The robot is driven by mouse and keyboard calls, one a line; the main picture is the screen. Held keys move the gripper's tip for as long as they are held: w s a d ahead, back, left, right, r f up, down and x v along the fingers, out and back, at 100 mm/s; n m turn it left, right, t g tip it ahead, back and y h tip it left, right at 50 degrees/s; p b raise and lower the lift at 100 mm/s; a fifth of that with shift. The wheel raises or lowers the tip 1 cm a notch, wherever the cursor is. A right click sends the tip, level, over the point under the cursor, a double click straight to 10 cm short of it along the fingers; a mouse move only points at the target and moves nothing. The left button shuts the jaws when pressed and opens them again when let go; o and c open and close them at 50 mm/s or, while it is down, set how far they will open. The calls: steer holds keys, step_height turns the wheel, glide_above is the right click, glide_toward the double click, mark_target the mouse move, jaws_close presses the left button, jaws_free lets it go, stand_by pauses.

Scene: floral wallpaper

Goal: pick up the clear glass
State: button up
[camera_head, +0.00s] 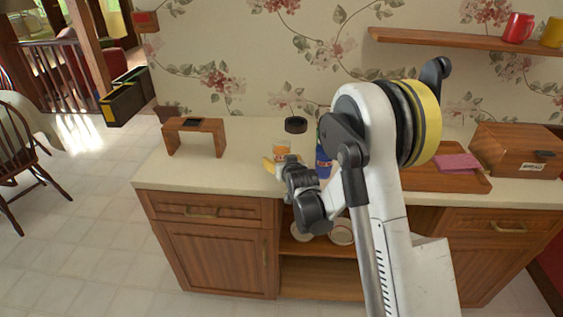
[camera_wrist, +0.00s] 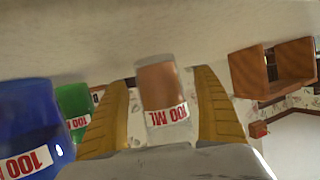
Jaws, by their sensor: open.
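The clear glass (camera_wrist: 166,100) has a "100 ML" label and an orange-brown tint in its far part. It lies between the two yellow fingers of my gripper (camera_wrist: 162,80) in the wrist view. The fingers are spread, with a gap visible on the glass's right side; contact on the left is hard to tell. In the head view the glass (camera_head: 281,150) stands on the counter just behind my gripper (camera_head: 276,163). My wrist and forearm hide part of the counter there.
A blue container (camera_wrist: 30,125) and a green one (camera_wrist: 74,104), both labelled, stand to the left in the wrist view. A wooden stand (camera_head: 196,127) is at the counter's left. A wooden box (camera_head: 515,150) and tray (camera_head: 440,180) sit at the right. Counter (camera_head: 245,180) left of the glass is clear.

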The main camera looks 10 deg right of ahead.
steer(key=shift+r, duration=0.15)
steer(key=c, duration=1.5)
